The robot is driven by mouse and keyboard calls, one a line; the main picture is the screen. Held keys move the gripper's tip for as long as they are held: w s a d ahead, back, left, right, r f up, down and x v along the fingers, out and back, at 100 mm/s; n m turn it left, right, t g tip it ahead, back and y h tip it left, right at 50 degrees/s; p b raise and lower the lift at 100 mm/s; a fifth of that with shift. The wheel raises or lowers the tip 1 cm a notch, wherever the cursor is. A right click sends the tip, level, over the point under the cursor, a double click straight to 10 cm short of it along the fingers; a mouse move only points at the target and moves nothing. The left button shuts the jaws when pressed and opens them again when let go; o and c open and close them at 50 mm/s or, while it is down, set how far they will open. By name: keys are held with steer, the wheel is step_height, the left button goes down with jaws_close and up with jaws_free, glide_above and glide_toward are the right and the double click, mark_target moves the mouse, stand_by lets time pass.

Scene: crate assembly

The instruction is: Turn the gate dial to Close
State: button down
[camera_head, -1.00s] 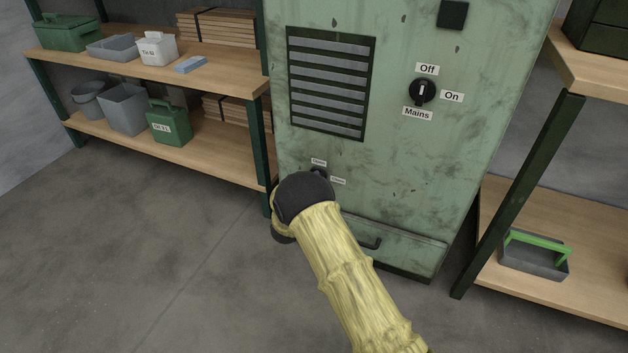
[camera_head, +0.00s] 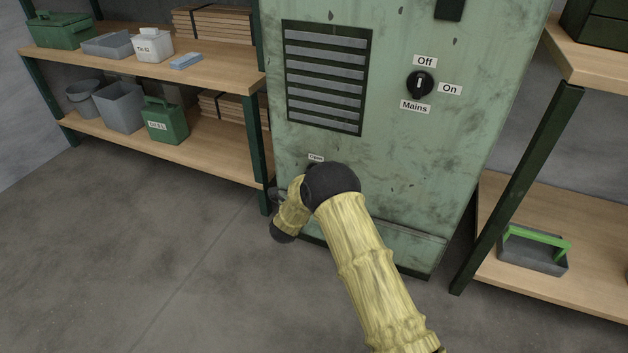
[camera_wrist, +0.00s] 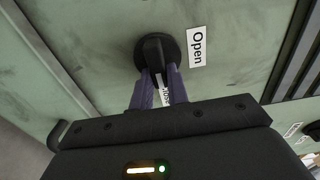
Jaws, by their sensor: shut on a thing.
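The gate dial (camera_wrist: 155,50) is a round black knob with a raised bar on the green cabinet (camera_head: 400,180). In the wrist view the "Open" label (camera_wrist: 197,47) is to its right. A second label (camera_wrist: 164,97), partly hidden, shows between my fingers below the dial. The bar of the dial lies towards that second label and away from "Open". My gripper (camera_wrist: 160,76) is shut on the bar, one finger on each side. In the head view my arm hides the gripper and dial; only the "Open" label (camera_head: 316,157) shows above.
A vent (camera_head: 326,75) is at upper left. Shelves (camera_head: 220,75) flank the cabinet on the left and right. The floor in front is bare.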

steer(key=shift+s+a+f, duration=0.1)
steer(key=shift+a+f, duration=0.05)
steer(key=shift+a, duration=0.05)
stand_by(0.3)
steer(key=c, duration=1.5)
jaws_free()
steer(key=shift+o, duration=0.7)
steer(key=shift+d, duration=0.1)
steer(key=p+v, duration=0.6)
steer(key=v, duration=1.1)
steer(key=shift+s+p, duration=0.15)
steer(key=shift+p, duration=0.25)
